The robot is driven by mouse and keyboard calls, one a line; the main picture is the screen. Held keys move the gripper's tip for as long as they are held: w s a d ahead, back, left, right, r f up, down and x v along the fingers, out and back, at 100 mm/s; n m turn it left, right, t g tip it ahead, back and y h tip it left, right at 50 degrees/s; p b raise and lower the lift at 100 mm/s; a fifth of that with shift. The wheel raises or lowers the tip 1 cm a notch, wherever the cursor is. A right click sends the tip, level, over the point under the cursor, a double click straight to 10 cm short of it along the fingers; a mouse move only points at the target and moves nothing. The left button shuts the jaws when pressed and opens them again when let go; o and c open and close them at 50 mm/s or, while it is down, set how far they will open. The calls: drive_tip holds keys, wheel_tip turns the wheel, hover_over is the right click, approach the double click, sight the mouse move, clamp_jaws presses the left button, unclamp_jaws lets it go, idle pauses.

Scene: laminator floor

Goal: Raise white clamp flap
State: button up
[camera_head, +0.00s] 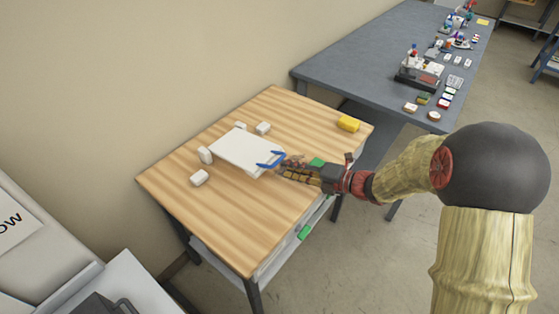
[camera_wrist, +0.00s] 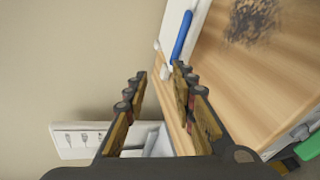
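The white flap (camera_head: 238,150) is a flat panel over the wooden table, with a blue handle (camera_head: 268,163) along its right end. In the wrist view the flap (camera_wrist: 175,18) is at the top, with its blue handle (camera_wrist: 182,38) beyond my right finger. My gripper (camera_head: 283,165) is at the handle end of the flap. In the wrist view my gripper (camera_wrist: 160,74) has its fingers apart, with nothing visible held between them. The handle lies by the tip of the right finger; I cannot tell whether they touch.
Small white blocks (camera_head: 199,178) stand around the flap on the wooden table (camera_head: 240,225). A yellow block (camera_head: 348,124) lies at the table's right corner. A grey table (camera_head: 360,65) with several small items stands behind. The wooden table's front is clear.

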sight(279, 159)
drive_tip(key=w+a+f+m+b, duration=0.1)
drive_tip(key=w, duration=0.1)
drive_tip(key=w+a+f+m+t+b, duration=0.1)
drive_tip(key=w+f+m, duration=0.1)
drive_tip(key=w, duration=0.1)
drive_tip(key=w+a+f+m+b, duration=0.1)
drive_tip(key=w+a, duration=0.1)
drive_tip(key=shift+w+f+t+h, duration=0.2)
drive_tip(key=shift+w+t+h, duration=0.1)
drive_tip(key=shift+w+t, duration=0.1)
drive_tip(key=shift+s, duration=0.1)
clamp_jaws()
idle(0.6)
